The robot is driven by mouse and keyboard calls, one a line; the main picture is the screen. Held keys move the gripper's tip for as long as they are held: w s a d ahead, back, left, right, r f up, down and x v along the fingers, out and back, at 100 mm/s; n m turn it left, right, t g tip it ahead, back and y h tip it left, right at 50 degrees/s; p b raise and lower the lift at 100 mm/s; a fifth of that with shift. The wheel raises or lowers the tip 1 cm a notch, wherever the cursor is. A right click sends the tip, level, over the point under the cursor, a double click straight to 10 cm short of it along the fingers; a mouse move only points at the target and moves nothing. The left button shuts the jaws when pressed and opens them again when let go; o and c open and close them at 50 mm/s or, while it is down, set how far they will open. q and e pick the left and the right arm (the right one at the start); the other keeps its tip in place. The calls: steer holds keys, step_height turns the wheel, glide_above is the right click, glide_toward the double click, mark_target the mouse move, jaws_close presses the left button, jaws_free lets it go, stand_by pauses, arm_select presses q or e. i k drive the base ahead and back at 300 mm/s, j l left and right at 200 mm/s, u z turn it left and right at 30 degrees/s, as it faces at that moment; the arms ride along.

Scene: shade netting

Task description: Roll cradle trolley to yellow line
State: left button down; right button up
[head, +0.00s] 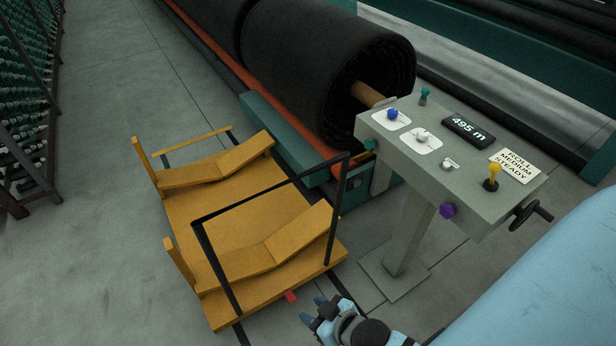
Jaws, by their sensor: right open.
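The cradle trolley (240,213) is a low orange-yellow platform with two V-shaped cradle supports across it and short upright posts at its left side. Its black push handle (270,187) rises at the near right as a bent frame. A small red pedal-like part (291,296) sticks out at its near edge. My right gripper (313,311) is open and empty at the bottom of the picture, just right of the red part and apart from the handle. I cannot make out a yellow line on the floor. My left gripper is not in view.
A large black netting roll (325,75) lies on the machine behind the trolley. A grey control stand (410,235) with knobs and a "495 m" display stands right of the trolley. Dark racks (25,110) line the far left. Grey floor (110,90) is clear between racks and machine.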

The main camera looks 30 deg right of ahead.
mark_target(245, 236)
steer(key=i+j, duration=0.35)
steer(key=j, duration=0.15)
steer(key=i+j, duration=0.35)
steer(key=j, duration=0.15)
